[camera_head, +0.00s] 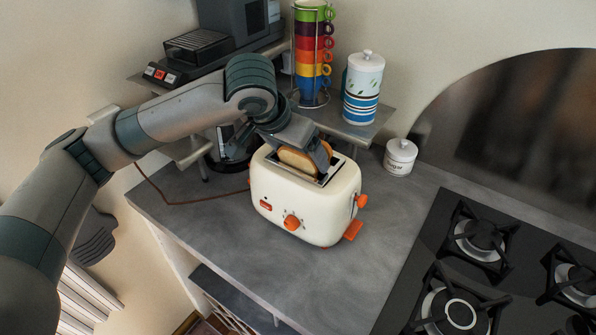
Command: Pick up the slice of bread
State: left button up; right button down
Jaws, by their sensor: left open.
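A slice of bread (297,160) sticks up out of the slot of a cream toaster (283,212) with orange knobs and an orange lever. The toaster stands on the grey counter. My left gripper (283,160) reaches in from the left above the toaster. It is open, with one finger at the right end of the bread and the other to the left of the toaster's top. The fingers partly hide the bread, and I cannot tell whether they touch it. My right gripper is not in view.
A coffee machine (235,28), a rack of coloured cups (311,50) and a striped canister (362,90) stand on a raised shelf behind. A white sugar jar (400,158) is right of the toaster. A gas hob (480,260) fills the right. The counter in front is clear.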

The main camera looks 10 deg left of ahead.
pick_arm(q)
jog(key=c, duration=1)
jog(key=shift+o, duration=0.2)
notch_tip(320, 180, up, 18)
jog(key=b, duration=0.3)
jog(key=shift+b, duration=0.4)
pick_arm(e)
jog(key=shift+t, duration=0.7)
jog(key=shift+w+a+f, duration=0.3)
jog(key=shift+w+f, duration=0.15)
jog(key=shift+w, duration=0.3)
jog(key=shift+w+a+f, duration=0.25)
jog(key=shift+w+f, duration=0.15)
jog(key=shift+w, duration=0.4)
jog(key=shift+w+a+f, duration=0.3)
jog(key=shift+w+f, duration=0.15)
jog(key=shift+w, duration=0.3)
